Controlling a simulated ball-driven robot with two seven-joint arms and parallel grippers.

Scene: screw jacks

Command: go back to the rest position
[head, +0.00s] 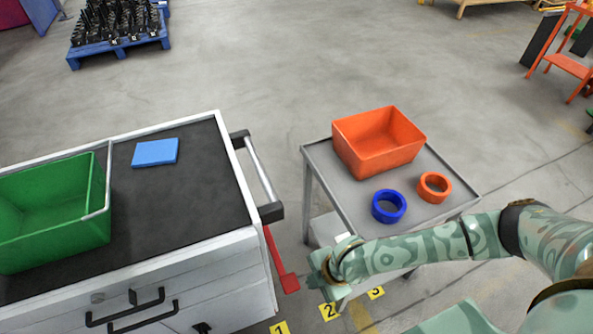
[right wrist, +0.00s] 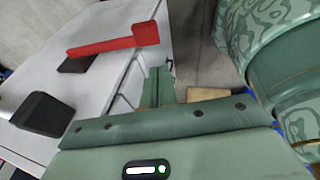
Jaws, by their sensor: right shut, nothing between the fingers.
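My right arm comes in from the right in the head view, patterned in pale green. My right gripper (head: 318,278) is low in front of the small grey table, beside the right end of the white cabinet, and hangs clear of both as far as I can tell. In the right wrist view its green fingers (right wrist: 158,86) are together with nothing between them. A red lever (head: 282,262) sticks out at the cabinet's right side, just left of the gripper; it also shows in the right wrist view (right wrist: 115,45). My left gripper is not in view.
The white cabinet (head: 225,235) holds a green bin (head: 100,235) and a blue block (head: 155,152). The grey table (head: 335,185) holds an orange bin (head: 385,160), a blue ring (head: 376,208) and an orange ring (head: 424,192).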

